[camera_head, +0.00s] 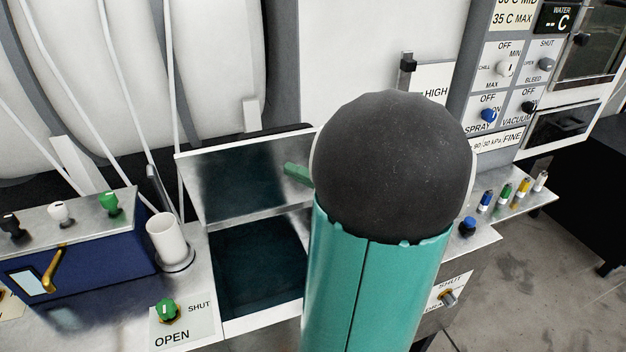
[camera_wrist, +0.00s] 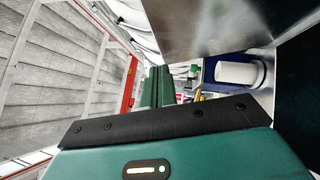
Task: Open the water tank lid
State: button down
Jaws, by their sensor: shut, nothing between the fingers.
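The water tank lid (camera_head: 235,180) is a flat metal panel. It stands raised and leaning at the back edge of the tank opening, and its face shows at the top of the wrist view (camera_wrist: 205,25). The tank (camera_head: 255,265) is open below it with a dark teal interior. My gripper (camera_wrist: 155,88) has dark green fingers, shut together and empty. What looks like its green fingertip (camera_head: 298,173) shows in front of the lid's right part in the head view. I cannot tell whether it touches the lid. My teal arm hides the rest of the gripper and the tank's right side.
A white cup (camera_head: 166,240) stands left of the tank beside a blue box (camera_head: 75,265) with knobs and a yellow lever. A green OPEN/SHUT valve knob (camera_head: 167,310) is in front. Several coloured pegs (camera_head: 505,193) and a control panel (camera_head: 505,80) are at right.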

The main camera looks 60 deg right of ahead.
jog(key=w, duration=0.2)
jog(key=w+r, duration=0.1)
jog(key=w, duration=0.1)
jog(key=w+d, duration=0.1)
jog(key=w, duration=0.1)
jog(key=shift+d+r, duration=0.1)
jog(key=shift+r, duration=0.25)
jog(key=shift+w+r, duration=0.1)
jog(key=shift+w, duration=0.15)
jog(key=shift+d, duration=0.15)
jog(key=w+d+r, duration=0.1)
jog(key=w+d, duration=0.1)
jog(key=w+d+m+g, duration=0.1)
jog(key=w, duration=0.2)
jog(key=w+d+r+m, duration=0.1)
jog(key=w+d, duration=0.1)
jog(key=w, duration=0.1)
jog(key=shift+w+d+r+g+h, duration=0.2)
jog(key=shift+d+r+g+h, duration=0.1)
jog(key=shift+r+g, duration=0.1)
jog(key=shift+s+a, duration=0.1)
jog(key=shift+s, duration=0.05)
